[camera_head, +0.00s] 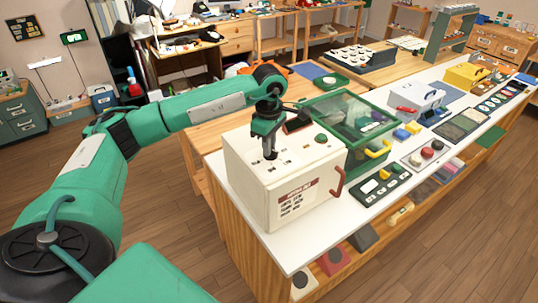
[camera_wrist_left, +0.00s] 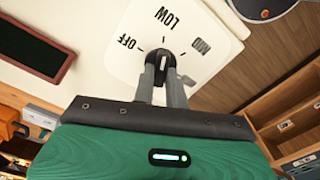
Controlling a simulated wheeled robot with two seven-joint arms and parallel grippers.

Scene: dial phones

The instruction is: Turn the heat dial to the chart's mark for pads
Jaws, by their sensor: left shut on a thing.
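The heat dial (camera_wrist_left: 166,62) is a small black knob with a pale line on it, set on a white plate (camera_wrist_left: 140,70) marked OFF, LOW and MID. My left gripper (camera_head: 270,155) points down at the top of a cream box (camera_head: 250,190); in the left wrist view its two grey fingers (camera_wrist_left: 163,78) are shut on the dial. The fingers hide part of the dial, and I cannot tell exactly which mark its line points to. A chart (camera_head: 297,197) with a dark red heading and several text lines is on the box's front; its lines are too small to read. My right gripper is not in view.
A red handle (camera_head: 338,182) sticks out at the box's right edge, and a green knob (camera_head: 321,138) is on its top. A green case with a clear lid (camera_head: 350,115) stands close behind. A black button panel (camera_head: 382,188) lies on the white bench to the right.

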